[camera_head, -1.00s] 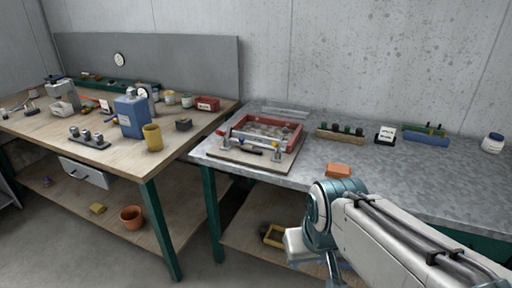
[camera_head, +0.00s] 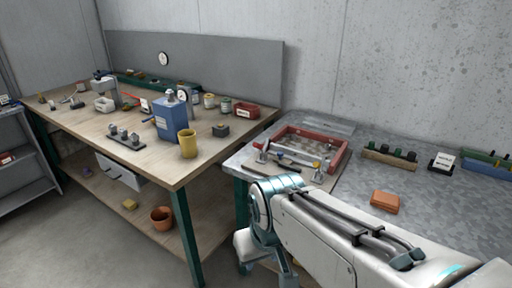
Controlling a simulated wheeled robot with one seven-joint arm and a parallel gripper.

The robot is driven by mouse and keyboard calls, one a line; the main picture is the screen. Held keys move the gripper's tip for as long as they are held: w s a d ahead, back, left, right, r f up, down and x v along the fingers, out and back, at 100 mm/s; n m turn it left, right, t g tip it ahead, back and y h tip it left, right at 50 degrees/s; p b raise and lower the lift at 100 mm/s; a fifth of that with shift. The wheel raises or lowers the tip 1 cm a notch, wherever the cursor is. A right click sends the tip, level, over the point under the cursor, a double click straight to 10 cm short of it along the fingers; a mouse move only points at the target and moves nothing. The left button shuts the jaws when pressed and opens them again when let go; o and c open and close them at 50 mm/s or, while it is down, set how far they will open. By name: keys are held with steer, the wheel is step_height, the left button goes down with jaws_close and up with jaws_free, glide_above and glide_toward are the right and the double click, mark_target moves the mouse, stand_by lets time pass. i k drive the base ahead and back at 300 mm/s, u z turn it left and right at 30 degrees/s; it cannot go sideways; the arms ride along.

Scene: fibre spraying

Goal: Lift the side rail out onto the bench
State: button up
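A red rectangular frame (camera_head: 342,160) lies on a board at the left end of the grey metal bench (camera_head: 362,217). It encloses a grey, patterned floor. Two silver clamps stand along its near side, one at the left (camera_head: 262,153) and one at the right (camera_head: 318,171). A dark bar (camera_head: 287,167) lies between them. I cannot tell which piece is the side rail. My arm crosses the bottom right, and its bent joint hides the front of the bench. My gripper is not in view.
An orange block (camera_head: 385,201) lies on the bench, with clear metal around it. A rack of dark knobs (camera_head: 389,155) stands behind. The wooden bench (camera_head: 80,124) at left holds a blue canister (camera_head: 171,122) and a yellow cup (camera_head: 187,144).

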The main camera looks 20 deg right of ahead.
mark_target(300, 158)
steer(key=u, duration=0.05)
steer(key=i, duration=0.6)
steer(key=z, duration=0.65)
steer(key=i, duration=0.55)
steer(key=z, duration=0.55)
